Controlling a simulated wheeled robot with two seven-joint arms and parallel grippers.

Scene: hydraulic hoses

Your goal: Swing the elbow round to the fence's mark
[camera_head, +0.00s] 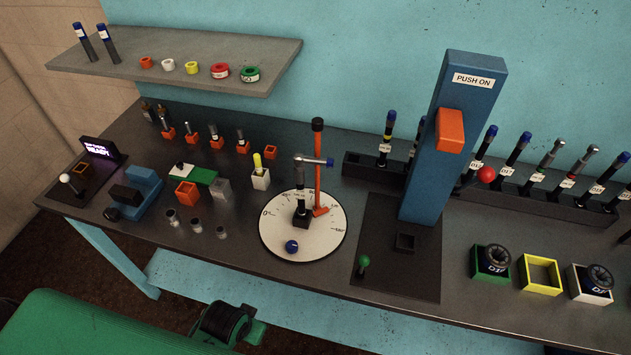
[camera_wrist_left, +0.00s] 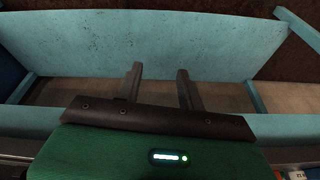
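A round white dial (camera_head: 280,240) with degree marks lies on the bench. A black holder (camera_head: 302,216) at its middle holds an upright hose end (camera_head: 298,187). On top sits the silver elbow (camera_head: 310,161), its blue-tipped arm pointing right. The fence (camera_head: 318,180), a tall orange post with a black top, stands on the dial's right part, close to the elbow's arm; I cannot tell whether they touch. A blue ball knob (camera_head: 292,246) is at the dial's front. My left gripper (camera_wrist_left: 160,85) is open and empty, away from the elbow, facing the bench's blue underframe. My right gripper is out of view.
A blue "PUSH ON" column (camera_head: 450,140) stands right of the dial, with a green-knobbed lever (camera_head: 364,262) at its base. A white block with a yellow peg (camera_head: 260,175) is behind left. A shelf (camera_head: 180,62) overhangs the back left. Small cups (camera_head: 196,225) stand left.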

